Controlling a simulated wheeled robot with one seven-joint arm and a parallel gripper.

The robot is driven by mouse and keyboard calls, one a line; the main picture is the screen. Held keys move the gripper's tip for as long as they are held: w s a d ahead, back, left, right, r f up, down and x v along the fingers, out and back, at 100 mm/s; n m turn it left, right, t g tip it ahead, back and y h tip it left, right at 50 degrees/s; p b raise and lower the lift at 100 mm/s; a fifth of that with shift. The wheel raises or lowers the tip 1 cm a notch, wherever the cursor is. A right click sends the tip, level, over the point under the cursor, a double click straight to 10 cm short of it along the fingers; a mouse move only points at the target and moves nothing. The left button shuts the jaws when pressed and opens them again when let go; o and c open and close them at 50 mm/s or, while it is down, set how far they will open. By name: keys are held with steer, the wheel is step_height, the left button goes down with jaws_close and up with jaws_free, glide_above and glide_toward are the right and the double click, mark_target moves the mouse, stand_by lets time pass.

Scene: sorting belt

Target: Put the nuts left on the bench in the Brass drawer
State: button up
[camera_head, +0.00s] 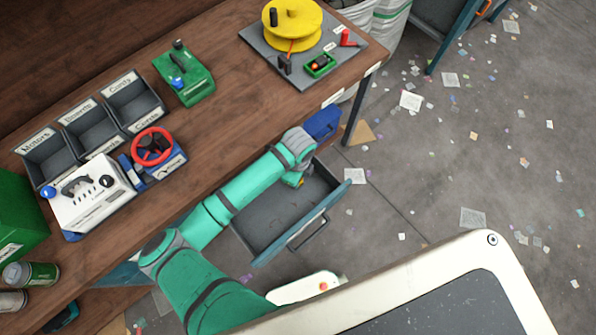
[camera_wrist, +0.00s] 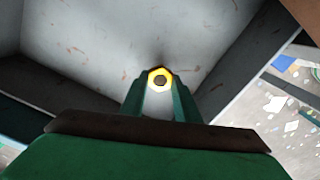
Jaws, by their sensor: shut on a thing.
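My gripper (camera_head: 294,181) points down over the open drawer (camera_head: 268,212) below the bench edge. In the wrist view my gripper (camera_wrist: 160,88) is shut on a yellow hex nut (camera_wrist: 160,71) with a dark hole, held at the fingertips. The pale inside of the drawer (camera_wrist: 95,45) fills the space beyond it. The drawer has a teal front with a handle, and no readable name shows on it. I make out no loose nut on the visible bench top (camera_head: 225,130). My arm hides part of the bench edge and drawer.
Grey bins (camera_head: 93,128) labelled Motors, Boards and Cords stand on the bench at left, near a white device (camera_head: 95,200) and a red-wheeled unit (camera_head: 172,165). A green device (camera_head: 190,85) and a yellow reel (camera_head: 298,32) stand farther back. Paper scraps litter the floor.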

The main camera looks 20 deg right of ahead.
steer(key=shift+f, duration=0.8)
steer(key=shift+f, duration=0.6)
steer(key=o, duration=1.1)
step_height(320, 180, up, 13)
steer(key=shift+r, duration=0.15)
